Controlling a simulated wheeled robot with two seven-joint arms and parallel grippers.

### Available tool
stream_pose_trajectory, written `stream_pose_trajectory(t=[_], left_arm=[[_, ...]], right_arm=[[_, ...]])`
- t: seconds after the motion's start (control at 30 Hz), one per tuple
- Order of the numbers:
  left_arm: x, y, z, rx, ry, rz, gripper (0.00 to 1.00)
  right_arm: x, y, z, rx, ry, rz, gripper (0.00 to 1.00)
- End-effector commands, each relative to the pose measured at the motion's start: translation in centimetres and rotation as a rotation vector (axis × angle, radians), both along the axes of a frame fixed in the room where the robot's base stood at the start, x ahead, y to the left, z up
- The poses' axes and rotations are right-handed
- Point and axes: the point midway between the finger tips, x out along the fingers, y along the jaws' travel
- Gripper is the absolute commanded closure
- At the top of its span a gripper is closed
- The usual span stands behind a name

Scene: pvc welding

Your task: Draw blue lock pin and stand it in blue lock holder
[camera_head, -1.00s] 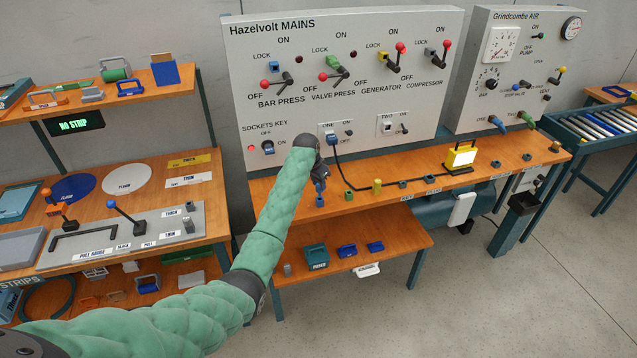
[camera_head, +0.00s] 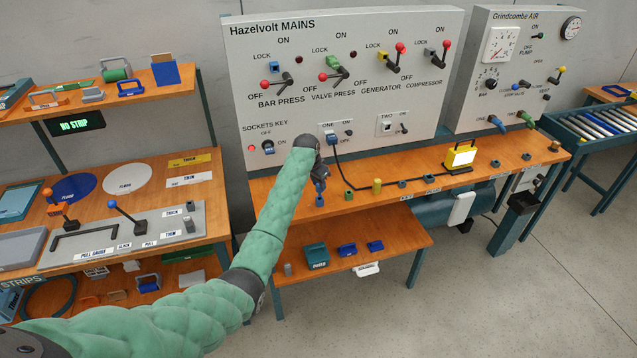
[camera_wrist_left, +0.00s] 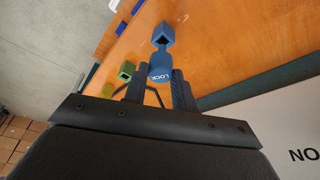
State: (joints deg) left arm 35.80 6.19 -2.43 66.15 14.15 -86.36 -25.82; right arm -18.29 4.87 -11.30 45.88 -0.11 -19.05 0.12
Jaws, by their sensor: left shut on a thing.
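My left gripper (camera_head: 321,176) is over the front part of the orange bench, below the Hazelvolt MAINS panel. It is shut on the blue lock pin (camera_head: 320,187), which also shows between the fingers in the left wrist view (camera_wrist_left: 160,70) with the word LOCK on it. The blue lock holder (camera_head: 320,201) stands on the bench just below the pin. In the left wrist view the square blue holder (camera_wrist_left: 165,35) lies just beyond the pin's end. I cannot tell whether the pin's tip is inside it. My right gripper is not in view.
A green holder (camera_head: 349,195) and a yellow piece (camera_head: 377,186) stand to the right of the blue holder. A dark cable runs along the bench to a yellow lamp (camera_head: 460,157). The grey MAINS panel (camera_head: 340,110) rises close behind.

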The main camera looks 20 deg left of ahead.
Motion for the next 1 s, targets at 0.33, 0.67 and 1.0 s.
stream_pose_trajectory(t=[0.33,0.67,1.0], left_arm=[[0.0,0.0,-0.8,0.0,0.0,0.0,1.0],[0.0,0.0,-1.4,0.0,0.0,0.0,1.0],[0.0,0.0,-2.1,0.0,0.001,0.0,1.0]], right_arm=[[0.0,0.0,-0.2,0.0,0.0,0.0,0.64],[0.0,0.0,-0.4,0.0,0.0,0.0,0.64],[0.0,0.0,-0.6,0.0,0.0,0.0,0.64]])
